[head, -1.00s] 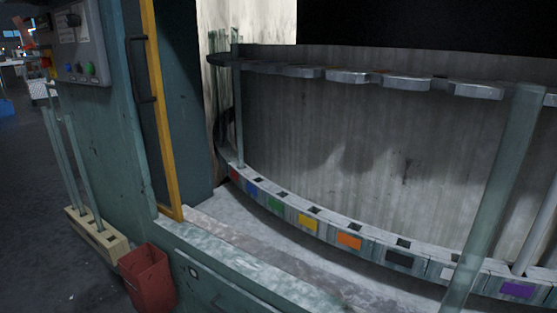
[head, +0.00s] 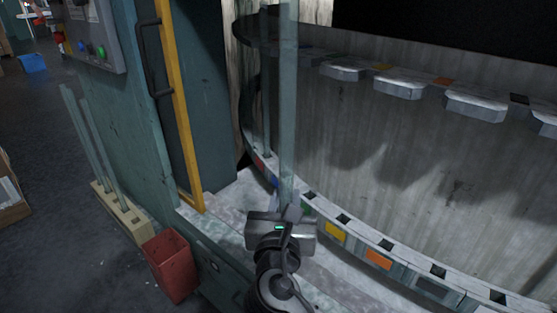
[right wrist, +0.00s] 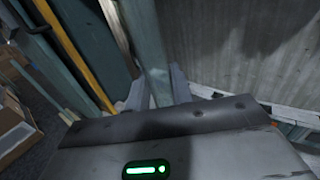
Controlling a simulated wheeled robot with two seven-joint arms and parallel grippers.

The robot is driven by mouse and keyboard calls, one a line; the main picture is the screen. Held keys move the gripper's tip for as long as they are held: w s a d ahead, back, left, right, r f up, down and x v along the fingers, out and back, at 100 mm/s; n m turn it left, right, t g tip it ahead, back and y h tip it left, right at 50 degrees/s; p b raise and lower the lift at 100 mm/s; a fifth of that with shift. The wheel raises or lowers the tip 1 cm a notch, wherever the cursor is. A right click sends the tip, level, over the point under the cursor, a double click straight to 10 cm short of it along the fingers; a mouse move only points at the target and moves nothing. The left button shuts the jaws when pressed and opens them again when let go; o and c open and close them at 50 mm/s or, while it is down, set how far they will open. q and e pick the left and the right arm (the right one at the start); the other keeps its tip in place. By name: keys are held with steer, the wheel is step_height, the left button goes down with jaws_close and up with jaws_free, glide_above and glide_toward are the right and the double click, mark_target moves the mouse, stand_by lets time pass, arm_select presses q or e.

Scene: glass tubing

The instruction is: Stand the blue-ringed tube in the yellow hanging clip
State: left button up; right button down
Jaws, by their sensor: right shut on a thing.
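My right gripper (head: 287,208) is shut on an upright clear glass tube (head: 288,100), in front of the curved rack. In the right wrist view the tube (right wrist: 148,45) rises between the two fingers. I cannot make out a blue ring on it. A yellow mark (head: 382,66) on the upper rail sits beside a grey hanging clip (head: 402,88), right of the tube. A yellow label (head: 336,231) is on the lower rail, right of the gripper. The held tube is left of both yellow marks. My left gripper is not in view.
Another tube (head: 265,100) stands at the rack's left end. A pale block (head: 128,222) with tubes and a red bin (head: 170,266) stand on the floor at left. A yellow-edged door frame (head: 182,110) borders the opening. More grey clips (head: 475,106) hang at right.

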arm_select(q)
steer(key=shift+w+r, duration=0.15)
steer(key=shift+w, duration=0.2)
arm_select(e)
steer(key=shift+w+a+r, duration=0.25)
steer(key=shift+a+r, duration=0.2)
steer(key=shift+a, duration=0.05)
steer(key=shift+w+a+r, duration=0.25)
steer(key=shift+a+r, duration=0.2)
steer(key=shift+s, duration=0.1)
